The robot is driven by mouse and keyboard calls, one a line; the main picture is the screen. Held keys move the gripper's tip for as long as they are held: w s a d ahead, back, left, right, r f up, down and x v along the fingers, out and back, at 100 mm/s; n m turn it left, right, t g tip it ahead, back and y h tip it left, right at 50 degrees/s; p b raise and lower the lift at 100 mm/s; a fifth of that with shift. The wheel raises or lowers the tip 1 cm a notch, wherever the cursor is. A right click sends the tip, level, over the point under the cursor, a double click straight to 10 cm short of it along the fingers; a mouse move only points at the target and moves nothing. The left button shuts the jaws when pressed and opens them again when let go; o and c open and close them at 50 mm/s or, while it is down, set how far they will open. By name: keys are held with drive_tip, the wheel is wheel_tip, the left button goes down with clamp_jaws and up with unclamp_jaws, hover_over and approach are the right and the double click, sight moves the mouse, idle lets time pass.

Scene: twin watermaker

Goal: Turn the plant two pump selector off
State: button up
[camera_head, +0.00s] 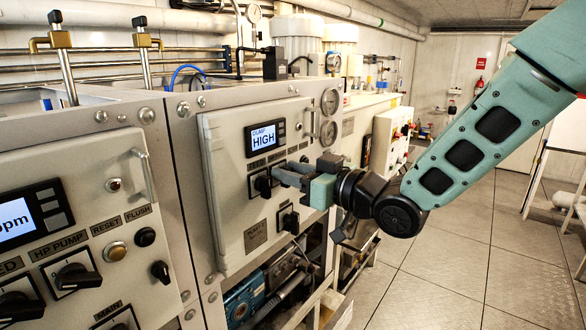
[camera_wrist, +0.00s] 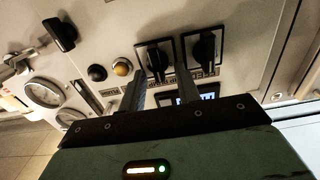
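The plant two panel (camera_head: 229,185) is the grey panel with a display reading HIGH (camera_head: 265,138). My gripper (camera_head: 280,178) is at this panel, in front of a black rotary selector (camera_head: 262,184) below the display. In the wrist view, my gripper (camera_wrist: 161,77) has its two fingers apart, one on each side of a black selector (camera_wrist: 155,58). Whether the fingers touch it cannot be told. A second black selector (camera_wrist: 206,47) is beside it, outside the fingers. The selector labels are too small or blurred to read there, and the fingers partly cover the head view.
A nearer left panel has a HP PUMP selector (camera_head: 77,276). Another black knob (camera_head: 289,220) sits low on the plant two panel. The wrist view shows a yellow button (camera_wrist: 122,67), a black button (camera_wrist: 97,72) and a handle-like knob (camera_wrist: 61,34). Open floor (camera_head: 450,265) lies at right.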

clamp_jaws()
drive_tip(key=shift+f+n+b, duration=0.15)
drive_tip(key=shift+n+b, duration=0.25)
drive_tip(key=shift+b, duration=0.4)
drive_tip(key=n+b, duration=0.3)
drive_tip(key=b, duration=0.2)
drive_tip(key=n+b, duration=0.4)
drive_tip(key=b, duration=0.2)
drive_tip(key=n+b, duration=0.4)
drive_tip(key=b, duration=0.2)
drive_tip(key=shift+s+a+f, duration=0.2)
drive_tip(key=shift+s+a, duration=0.15)
drive_tip(key=shift+s, duration=0.05)
